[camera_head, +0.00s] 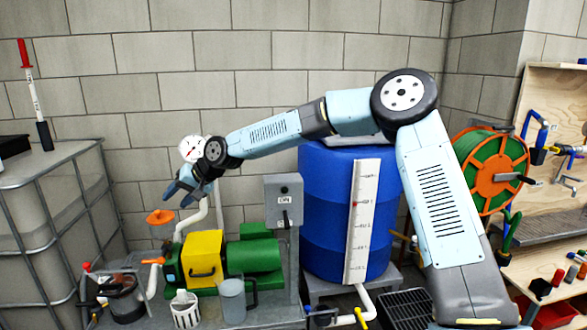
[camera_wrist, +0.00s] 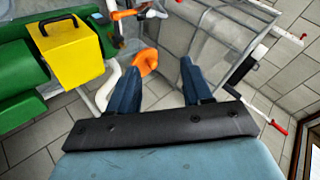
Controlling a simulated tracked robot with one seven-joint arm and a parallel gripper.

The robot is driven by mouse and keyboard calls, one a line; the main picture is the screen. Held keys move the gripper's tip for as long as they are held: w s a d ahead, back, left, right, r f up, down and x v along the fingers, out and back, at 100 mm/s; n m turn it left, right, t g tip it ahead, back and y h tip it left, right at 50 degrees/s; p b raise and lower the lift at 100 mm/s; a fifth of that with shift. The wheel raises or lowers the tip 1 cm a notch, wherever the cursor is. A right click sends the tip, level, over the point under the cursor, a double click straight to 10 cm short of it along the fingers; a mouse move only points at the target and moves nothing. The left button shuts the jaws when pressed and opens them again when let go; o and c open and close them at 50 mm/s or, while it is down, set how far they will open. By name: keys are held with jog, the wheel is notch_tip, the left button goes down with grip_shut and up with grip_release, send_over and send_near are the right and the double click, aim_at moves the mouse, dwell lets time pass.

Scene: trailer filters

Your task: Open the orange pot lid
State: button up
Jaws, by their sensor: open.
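The orange lid (camera_head: 160,217) is a round disc with a small raised part, left of the yellow box and above the pipework. In the wrist view the orange lid (camera_wrist: 145,62) lies just beyond my fingertips, nearer the left finger, which partly overlaps its surroundings. My gripper (camera_head: 178,196) is above and slightly right of the lid in the head view, pointing down and left. In the wrist view my gripper (camera_wrist: 160,68) is open, with nothing between its fingers. I cannot tell whether a finger touches the lid.
A yellow box (camera_head: 203,258) and green pump (camera_head: 253,258) stand right of the lid. A white pipe (camera_head: 191,221) rises close by. An orange handle (camera_head: 153,261) sits below. A caged tank (camera_head: 45,215) is at left, a blue barrel (camera_head: 325,240) at right.

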jog(key=s+d+r+m+t+h, duration=0.1)
jog(key=s+d+r+h, duration=0.2)
jog(key=d, duration=1.2)
jog(key=s+d+r+m+t+h, duration=0.1)
jog(key=s+d+r+h, duration=0.2)
jog(key=s+d, duration=0.7)
jog(key=s+d+r+t+h, duration=0.2)
jog(key=s+d+r+h, duration=0.2)
jog(key=d, duration=1.8)
jog(key=shift+s+d+r+m, duration=0.2)
jog(key=shift+s+r+m, duration=0.2)
jog(key=shift+s+r, duration=0.7)
jog(key=s+d, duration=0.3)
jog(key=s, duration=0.1)
jog(key=s+d+m, duration=0.1)
jog(key=s+d, duration=0.2)
jog(key=s, duration=0.1)
jog(key=s+d+f+m, duration=0.1)
jog(key=s+d, duration=0.1)
jog(key=s, duration=0.2)
jog(key=shift+s+d, duration=0.3)
jog(key=shift+d, duration=0.1)
jog(key=shift+s+d+f, duration=0.1)
jog(key=shift+s+f, duration=0.05)
jog(key=shift+s, duration=0.1)
jog(key=shift+c, duration=0.7)
